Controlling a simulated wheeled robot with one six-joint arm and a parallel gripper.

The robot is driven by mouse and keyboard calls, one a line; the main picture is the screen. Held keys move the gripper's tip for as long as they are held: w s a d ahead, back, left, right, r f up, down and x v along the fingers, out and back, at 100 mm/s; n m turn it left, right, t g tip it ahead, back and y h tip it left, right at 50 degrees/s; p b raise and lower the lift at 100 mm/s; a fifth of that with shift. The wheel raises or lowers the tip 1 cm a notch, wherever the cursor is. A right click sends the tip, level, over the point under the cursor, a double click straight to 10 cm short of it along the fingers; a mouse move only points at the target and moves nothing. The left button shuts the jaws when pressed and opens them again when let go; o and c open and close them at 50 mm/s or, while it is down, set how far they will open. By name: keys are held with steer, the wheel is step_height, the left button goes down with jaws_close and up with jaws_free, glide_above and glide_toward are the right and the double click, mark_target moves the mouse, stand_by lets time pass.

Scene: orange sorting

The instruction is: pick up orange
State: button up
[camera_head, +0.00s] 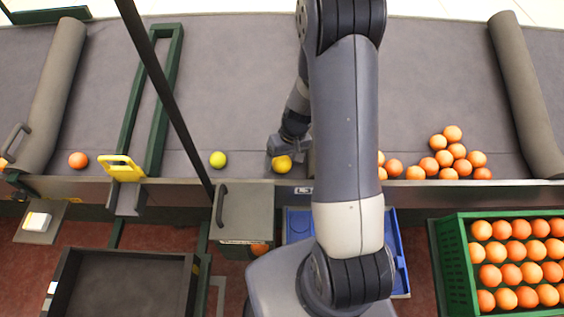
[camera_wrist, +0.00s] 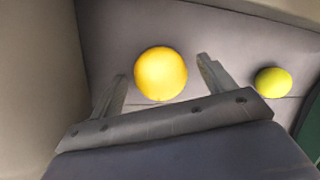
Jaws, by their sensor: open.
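A yellow-orange fruit (camera_head: 281,164) lies on the grey belt right at my gripper (camera_head: 284,150). In the wrist view the same fruit (camera_wrist: 161,73) sits between and just beyond the two fingertips, and my gripper (camera_wrist: 165,80) is open around it. I cannot tell whether either finger touches it. A yellow-green fruit (camera_head: 218,159) lies to the left on the belt; it also shows in the wrist view (camera_wrist: 272,81), right of the fingers. A deeper orange (camera_head: 78,160) lies farther left. A pile of oranges (camera_head: 455,151) rests on the belt at the right.
A green crate (camera_head: 461,262) full of oranges stands at the lower right. A dark empty tray (camera_head: 120,285) stands at the lower left, and a blue crate (camera_head: 399,262) is partly behind my arm. A green frame with a yellow handle (camera_head: 121,166) and a dark post (camera_head: 165,92) cross the belt's left side.

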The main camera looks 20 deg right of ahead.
steer(key=shift+c, duration=0.4)
steer(key=c, duration=1)
steer(key=shift+r, duration=0.1)
steer(key=shift+c, duration=0.2)
